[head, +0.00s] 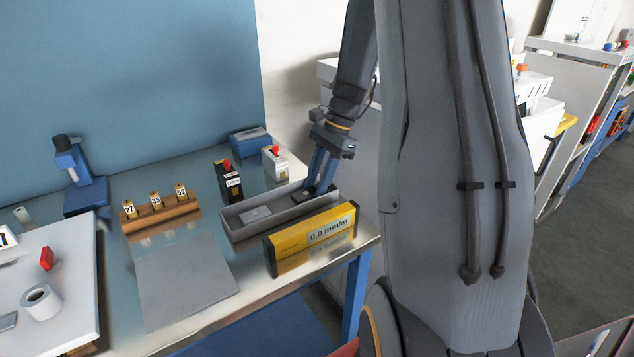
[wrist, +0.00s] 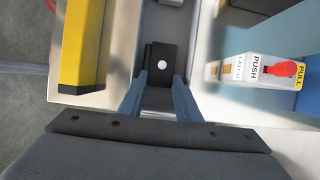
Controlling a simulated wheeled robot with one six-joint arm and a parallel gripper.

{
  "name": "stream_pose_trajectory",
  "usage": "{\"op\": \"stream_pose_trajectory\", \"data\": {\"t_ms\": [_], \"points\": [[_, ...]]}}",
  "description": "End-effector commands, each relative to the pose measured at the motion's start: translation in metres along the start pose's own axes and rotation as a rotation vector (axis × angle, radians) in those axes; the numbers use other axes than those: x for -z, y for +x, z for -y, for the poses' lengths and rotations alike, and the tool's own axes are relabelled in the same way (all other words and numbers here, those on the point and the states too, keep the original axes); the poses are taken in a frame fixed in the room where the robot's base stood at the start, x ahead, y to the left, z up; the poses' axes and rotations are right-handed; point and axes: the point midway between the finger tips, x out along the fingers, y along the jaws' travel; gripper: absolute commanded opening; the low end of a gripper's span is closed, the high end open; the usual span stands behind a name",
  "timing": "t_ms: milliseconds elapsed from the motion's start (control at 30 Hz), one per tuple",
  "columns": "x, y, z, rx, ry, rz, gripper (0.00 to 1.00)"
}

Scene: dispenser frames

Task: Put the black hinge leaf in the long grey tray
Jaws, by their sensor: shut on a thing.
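The long grey tray (head: 233,230) lies on the bench, and its wall also shows in the wrist view (wrist: 202,25). My gripper (head: 313,190) reaches down at the tray's right end. In the wrist view my gripper (wrist: 160,88) is shut on the black hinge leaf (wrist: 158,52), a dark plate with a pale round spot, with a finger at each side. The leaf (head: 302,194) shows as a small dark patch beside the fingertips in the head view. It is in or just above the tray; I cannot tell whether it touches the floor.
A grey plate (head: 255,214) lies in the tray's left part. A yellow level (head: 310,239) stands along the tray's front. Behind are a black dispenser (head: 229,181) and a white one (head: 275,163) with red tops. A wooden block with numbered pieces (head: 160,217) is left.

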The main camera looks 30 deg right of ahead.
Motion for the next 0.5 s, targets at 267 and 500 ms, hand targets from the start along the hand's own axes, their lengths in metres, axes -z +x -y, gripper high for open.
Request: {"op": "stream_pose_trajectory", "data": {"t_ms": [267,500], "points": [[0.0012,0.0024,0.0001,0.000,0.000,0.000,0.39],[0.0007,0.0010,0.0002,0.001,0.000,-0.001,0.39]]}}
